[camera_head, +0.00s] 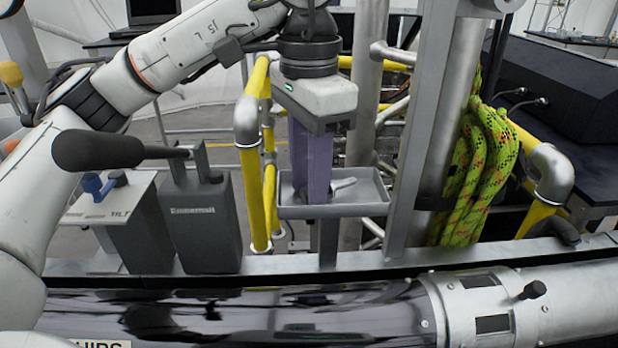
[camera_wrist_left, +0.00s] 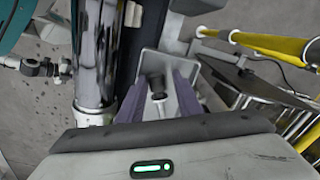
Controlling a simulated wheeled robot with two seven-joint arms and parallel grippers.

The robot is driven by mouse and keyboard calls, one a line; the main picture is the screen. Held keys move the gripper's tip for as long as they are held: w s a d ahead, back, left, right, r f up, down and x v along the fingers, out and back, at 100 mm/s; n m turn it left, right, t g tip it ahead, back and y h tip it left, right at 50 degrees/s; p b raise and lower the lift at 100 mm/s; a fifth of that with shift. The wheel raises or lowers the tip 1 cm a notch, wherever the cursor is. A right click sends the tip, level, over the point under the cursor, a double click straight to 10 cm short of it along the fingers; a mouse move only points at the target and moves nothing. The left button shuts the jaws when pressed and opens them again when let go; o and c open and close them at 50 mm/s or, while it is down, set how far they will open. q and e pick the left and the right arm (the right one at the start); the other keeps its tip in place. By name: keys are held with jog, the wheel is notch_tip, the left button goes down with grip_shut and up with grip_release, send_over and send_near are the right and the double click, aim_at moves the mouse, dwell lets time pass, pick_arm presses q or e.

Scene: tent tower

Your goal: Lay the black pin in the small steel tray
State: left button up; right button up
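The small steel tray (camera_head: 365,207) stands on a post behind the front rail. My left gripper (camera_head: 314,198) points straight down into it, its purple fingers reaching the tray area. In the left wrist view the tray (camera_wrist_left: 150,62) lies below the fingers. A short dark cylindrical piece, apparently the black pin (camera_wrist_left: 157,87), shows between the two fingers (camera_wrist_left: 159,85). The fingers are apart, with gaps beside the piece, so the gripper looks open. A small grey piece (camera_head: 345,184) shows in the tray right of the fingers. The right gripper is not in view.
A dark control box with a black-handled lever (camera_head: 200,215) and a TILT box (camera_head: 110,205) stand left of the tray. Yellow rails (camera_head: 252,190) rise behind. A steel column with a green rope (camera_head: 475,170) stands right. A glossy black tube (camera_head: 240,312) runs along the front.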

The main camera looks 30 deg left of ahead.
pick_arm(q)
jog(key=shift+s+d+f, duration=0.1)
jog(key=shift+s+d, duration=0.05)
jog(key=shift+d, duration=0.1)
jog(key=shift+r, duration=0.25)
notch_tip(320, 180, up, 10)
jog(key=p, duration=0.3)
jog(key=shift+a+p, duration=0.2)
jog(key=shift+p, duration=0.2)
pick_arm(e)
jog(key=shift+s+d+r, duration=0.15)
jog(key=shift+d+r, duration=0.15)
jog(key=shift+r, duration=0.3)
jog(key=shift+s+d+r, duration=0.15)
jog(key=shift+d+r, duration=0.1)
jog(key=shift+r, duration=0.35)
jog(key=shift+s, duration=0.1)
